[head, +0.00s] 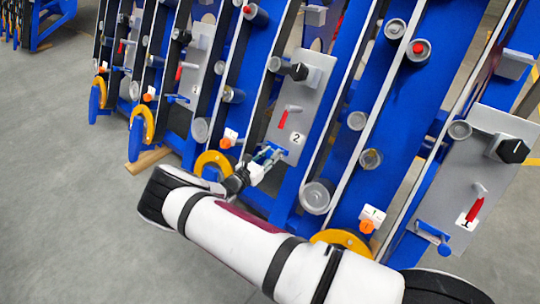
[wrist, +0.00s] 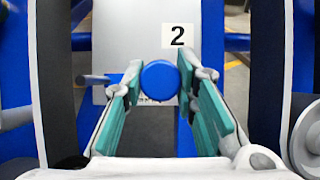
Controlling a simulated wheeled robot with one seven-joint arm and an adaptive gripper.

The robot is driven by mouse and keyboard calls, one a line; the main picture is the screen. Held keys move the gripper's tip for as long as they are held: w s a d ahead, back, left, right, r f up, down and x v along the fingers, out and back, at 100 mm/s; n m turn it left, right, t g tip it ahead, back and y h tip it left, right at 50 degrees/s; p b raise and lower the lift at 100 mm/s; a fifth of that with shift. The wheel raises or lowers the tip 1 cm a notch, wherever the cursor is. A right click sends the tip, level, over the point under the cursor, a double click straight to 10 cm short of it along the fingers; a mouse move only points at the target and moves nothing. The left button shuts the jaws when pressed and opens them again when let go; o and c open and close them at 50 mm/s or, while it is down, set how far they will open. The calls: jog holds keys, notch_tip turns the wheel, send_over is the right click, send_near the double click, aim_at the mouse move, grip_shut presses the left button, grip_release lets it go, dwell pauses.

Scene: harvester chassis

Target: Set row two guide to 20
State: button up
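The row two panel (head: 312,95) is a grey plate with a white "2" label, which also shows in the wrist view (wrist: 177,36). The row two guide shows as a round blue knob (wrist: 160,80) at the panel's lower edge, facing the wrist camera. My gripper (head: 264,163) is at this guide. Small scale markings show just under the knob but are too small to read, so the guide's setting cannot be told.
Above the guide are a red lever (head: 283,118) and a black knob (head: 298,71). The row one panel (head: 455,190) with its own blue guide (head: 433,236) stands to the right. Yellow wheels (head: 213,163) and blue frame bars are close around my arm. Grey floor is free at the left.

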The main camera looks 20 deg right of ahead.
grip_shut()
jog(key=shift+w+a+b, duration=0.55)
jog(key=shift+w+b, duration=0.25)
jog(key=o, duration=0.9)
grip_release()
jog(key=shift+a, duration=0.1)
jog(key=v, duration=1.2)
